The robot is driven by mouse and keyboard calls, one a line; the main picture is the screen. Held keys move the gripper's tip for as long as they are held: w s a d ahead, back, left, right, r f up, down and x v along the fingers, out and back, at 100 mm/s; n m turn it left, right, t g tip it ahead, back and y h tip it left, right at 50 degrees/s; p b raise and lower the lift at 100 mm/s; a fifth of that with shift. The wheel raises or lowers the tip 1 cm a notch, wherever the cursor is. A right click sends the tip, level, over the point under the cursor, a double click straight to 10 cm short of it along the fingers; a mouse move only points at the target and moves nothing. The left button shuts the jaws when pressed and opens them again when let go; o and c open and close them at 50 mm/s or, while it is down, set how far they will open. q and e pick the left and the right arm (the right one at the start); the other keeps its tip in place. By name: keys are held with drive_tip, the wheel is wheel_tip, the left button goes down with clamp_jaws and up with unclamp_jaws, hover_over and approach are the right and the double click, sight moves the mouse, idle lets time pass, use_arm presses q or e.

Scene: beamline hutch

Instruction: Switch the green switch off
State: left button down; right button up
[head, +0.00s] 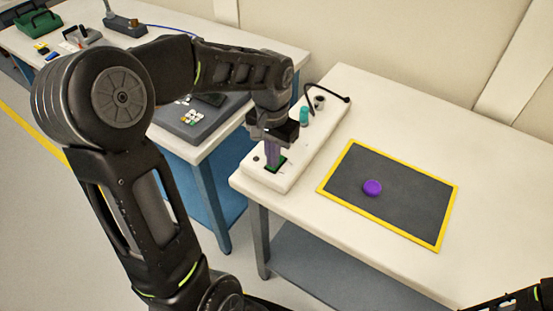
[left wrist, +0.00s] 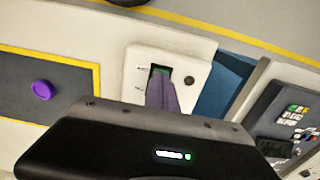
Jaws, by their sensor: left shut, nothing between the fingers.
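The green switch (head: 281,162) sits in a dark opening near the front end of a white panel box (head: 293,178) on the table. It also shows in the left wrist view (left wrist: 160,71), partly hidden behind my fingers. My left gripper (head: 273,163) is shut and empty, its purple-grey fingers pointing down at the switch. In the left wrist view the left gripper's fingertips (left wrist: 162,82) overlap the lower part of the switch opening. I cannot tell whether they touch it, or which way the switch is tipped. My right gripper is not clearly in view; only part of my right arm shows at the lower right.
A teal knob (head: 304,115) and a black cable (head: 327,92) are at the box's far end. Right of it lies a dark mat (head: 415,213) with a yellow border and a purple disc (head: 372,188). A grey keypad device (head: 190,125) stands on the left table.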

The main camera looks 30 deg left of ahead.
use_arm(q)
drive_tip(key=shift+r+p, duration=2.85)
drive_tip(key=shift+r, duration=0.6)
